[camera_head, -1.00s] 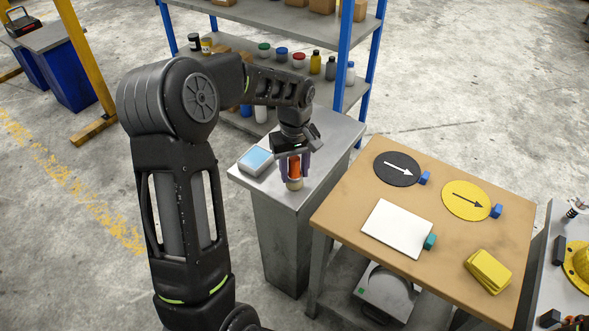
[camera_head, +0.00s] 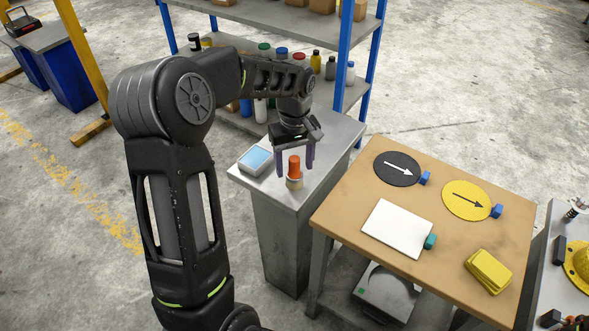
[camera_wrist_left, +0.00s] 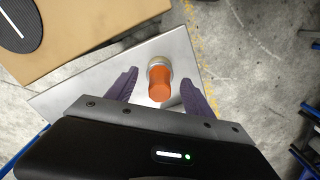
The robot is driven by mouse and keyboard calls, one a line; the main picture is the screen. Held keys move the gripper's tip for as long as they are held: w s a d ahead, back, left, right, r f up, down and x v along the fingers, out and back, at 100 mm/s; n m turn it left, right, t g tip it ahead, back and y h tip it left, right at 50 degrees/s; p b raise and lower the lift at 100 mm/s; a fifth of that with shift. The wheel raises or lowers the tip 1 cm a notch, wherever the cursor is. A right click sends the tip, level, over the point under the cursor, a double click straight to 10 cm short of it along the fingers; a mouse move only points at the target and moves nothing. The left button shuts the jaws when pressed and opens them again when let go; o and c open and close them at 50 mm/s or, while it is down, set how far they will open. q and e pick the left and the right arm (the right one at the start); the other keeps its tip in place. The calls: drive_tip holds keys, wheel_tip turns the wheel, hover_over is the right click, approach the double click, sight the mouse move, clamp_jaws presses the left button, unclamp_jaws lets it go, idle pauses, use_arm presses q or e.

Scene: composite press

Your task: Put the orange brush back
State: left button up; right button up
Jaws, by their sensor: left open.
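In the left wrist view the brush (camera_wrist_left: 160,86) sits between the spread fingers (camera_wrist_left: 160,92), with clear gaps on both sides and no contact visible. My right gripper is in neither view.
A wooden table (camera_head: 340,200) with discs, a white plate and a yellow block stands to the right. Blue-framed shelves (camera_head: 343,60) rise behind.

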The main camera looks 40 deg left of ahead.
use_arm(q)
wheel_tip(320, 180, up, 10)
drive_tip(key=shift+f, duration=0.15)
idle(0.9)
